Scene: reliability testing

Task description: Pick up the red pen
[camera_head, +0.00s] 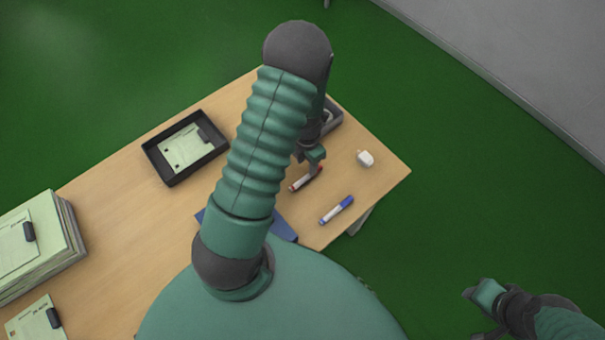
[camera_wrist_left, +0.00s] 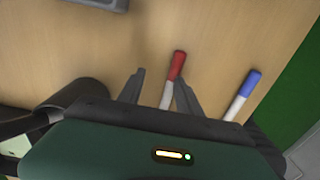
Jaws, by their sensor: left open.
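The red pen (camera_head: 306,179) has a red cap and a white body and lies on the wooden table, near its right end. In the left wrist view the red pen (camera_wrist_left: 176,68) shows between my two finger tips, its lower part hidden behind the gripper body. My right gripper (camera_head: 474,312) is off the table at lower right.
A blue-capped pen (camera_head: 337,210) lies just right of the red pen, with a white object (camera_head: 365,158) behind it. A grey tray (camera_head: 334,117) is partly behind my arm. A black tray (camera_head: 185,148) with papers and paper stacks (camera_head: 62,240) stand left. The table (camera_head: 110,205) ends nearby.

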